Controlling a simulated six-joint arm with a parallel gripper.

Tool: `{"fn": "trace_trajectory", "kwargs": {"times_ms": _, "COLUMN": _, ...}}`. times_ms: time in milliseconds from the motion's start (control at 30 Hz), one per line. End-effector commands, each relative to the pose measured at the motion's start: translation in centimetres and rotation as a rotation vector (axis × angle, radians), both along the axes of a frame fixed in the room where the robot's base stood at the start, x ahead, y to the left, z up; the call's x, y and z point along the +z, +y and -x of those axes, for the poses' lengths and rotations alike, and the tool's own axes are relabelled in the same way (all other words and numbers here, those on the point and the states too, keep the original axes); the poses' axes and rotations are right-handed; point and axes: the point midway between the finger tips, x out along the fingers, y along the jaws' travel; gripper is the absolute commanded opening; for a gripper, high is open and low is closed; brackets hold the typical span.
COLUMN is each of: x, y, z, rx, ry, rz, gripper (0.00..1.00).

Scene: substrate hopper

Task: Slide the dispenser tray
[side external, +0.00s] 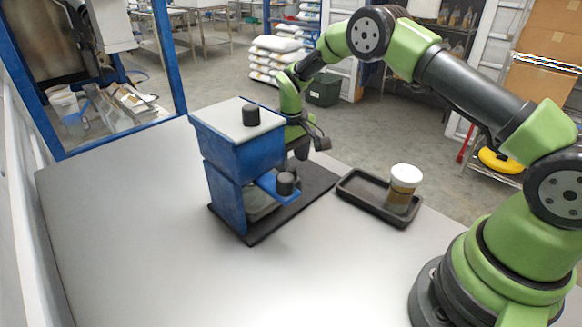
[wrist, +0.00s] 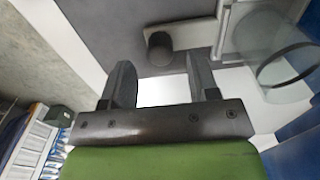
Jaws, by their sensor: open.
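The blue hopper (side external: 237,150) stands on a dark base plate (side external: 312,190) and has a pale lid with a black knob (side external: 250,115). Low on its front, a blue dispenser tray (side external: 267,183) sticks out with a dark round knob (side external: 286,184). My gripper (side external: 311,146) is behind and right of the hopper, above the base plate, partly hidden by the hopper. In the wrist view my gripper (wrist: 160,82) is open with nothing between the fingers. A dark round knob (wrist: 160,56) on a grey bar lies beyond the fingertips, apart from them.
A black tray (side external: 362,202) holds a jar with a white lid (side external: 405,178) right of the hopper. A clear round vessel (wrist: 288,72) is at the right of the wrist view, near blue panels (wrist: 298,158). The table (side external: 130,215) is bare at left and front.

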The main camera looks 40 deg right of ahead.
Motion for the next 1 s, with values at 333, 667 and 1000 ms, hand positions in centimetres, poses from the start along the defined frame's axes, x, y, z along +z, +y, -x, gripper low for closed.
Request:
{"fn": "trace_trajectory", "kwargs": {"times_ms": 333, "x": 6.0, "y": 0.0, "z": -0.1, "rx": 0.000, "ry": -0.003, "rz": 0.001, "gripper": 0.55}}
{"fn": "trace_trajectory", "kwargs": {"times_ms": 667, "x": 6.7, "y": 0.0, "z": 0.0, "rx": 0.000, "ry": -0.001, "rz": 0.001, "gripper": 0.55}}
{"fn": "trace_trajectory", "kwargs": {"times_ms": 1000, "x": 6.7, "y": 0.0, "z": 0.0, "rx": 0.376, "ry": 0.000, "rz": 0.001, "gripper": 0.55}}
